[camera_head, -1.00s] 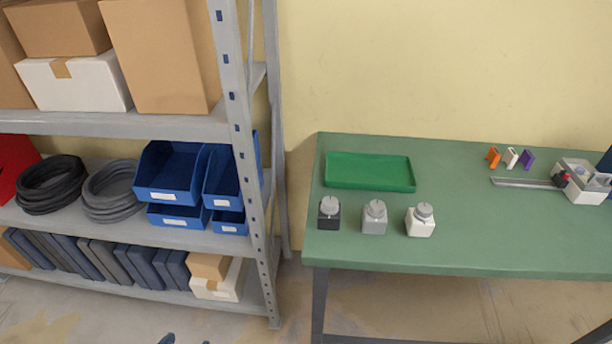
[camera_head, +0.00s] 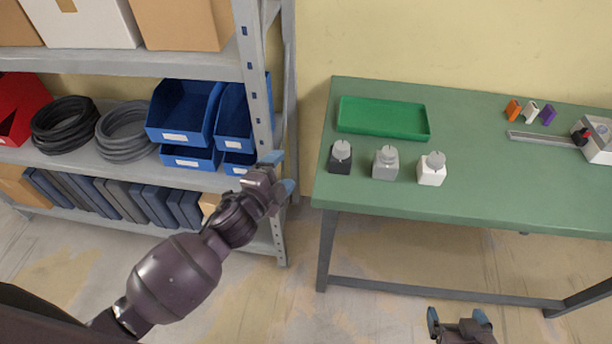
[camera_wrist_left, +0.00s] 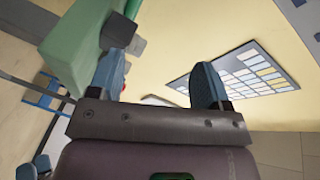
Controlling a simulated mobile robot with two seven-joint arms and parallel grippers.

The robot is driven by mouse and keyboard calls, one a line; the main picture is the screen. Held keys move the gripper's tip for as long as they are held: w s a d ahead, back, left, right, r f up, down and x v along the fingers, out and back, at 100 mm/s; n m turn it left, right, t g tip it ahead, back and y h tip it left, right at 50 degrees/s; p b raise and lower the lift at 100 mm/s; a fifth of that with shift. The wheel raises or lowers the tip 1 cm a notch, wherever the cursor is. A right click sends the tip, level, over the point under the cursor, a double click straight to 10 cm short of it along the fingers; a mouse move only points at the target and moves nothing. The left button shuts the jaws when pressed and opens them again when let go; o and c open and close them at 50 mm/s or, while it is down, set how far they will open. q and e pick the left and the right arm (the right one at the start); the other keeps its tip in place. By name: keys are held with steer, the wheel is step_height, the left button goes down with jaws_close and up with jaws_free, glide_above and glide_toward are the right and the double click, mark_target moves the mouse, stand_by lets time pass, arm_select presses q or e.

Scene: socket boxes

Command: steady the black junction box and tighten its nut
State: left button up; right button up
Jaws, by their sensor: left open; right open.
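The black junction box (camera_head: 340,161) stands at the left front of the green table, with a grey round nut (camera_head: 341,148) on top. A grey box (camera_head: 385,165) and a white box (camera_head: 432,172), each with a similar nut, stand to its right. My left gripper (camera_head: 278,172) is open and empty, in front of the shelf and left of the table, apart from the black box. Its two blue-tipped fingers show in the left wrist view (camera_wrist_left: 160,82). My right gripper (camera_head: 457,316) is open and empty at the bottom edge, below the table's front edge.
A green tray (camera_head: 383,134) lies behind the boxes. Orange, white and purple pieces (camera_head: 531,111) and a grey device with a rail (camera_head: 597,140) are at the table's right. A metal shelf (camera_head: 180,63) with bins and coils stands close to my left arm.

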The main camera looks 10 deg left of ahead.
mark_target(337, 150)
arm_select(q)
steer(key=shift+w+d+f+m+g+h, duration=0.15)
steer(key=shift+w+d+m+h, duration=0.5)
steer(key=shift+w+d+m, duration=2.4)
steer(key=shift+w+d+f+m+g+h, duration=0.25)
steer(key=shift+d+m+h, duration=0.65)
steer(key=shift+m, duration=4.3)
steer(key=shift+w+d+f+m+h, duration=0.1)
steer(key=shift+w+d+m+h, duration=0.35)
steer(key=shift+w+d+m, duration=2.65)
steer(key=s+a+m, duration=0.2)
steer(key=shift+s, duration=0.3)
steer(key=c, duration=1.1)
steer(key=o, duration=1.1)
steer(key=p+v, duration=0.1)
steer(key=v, duration=0.9)
steer(key=shift+s, duration=0.35)
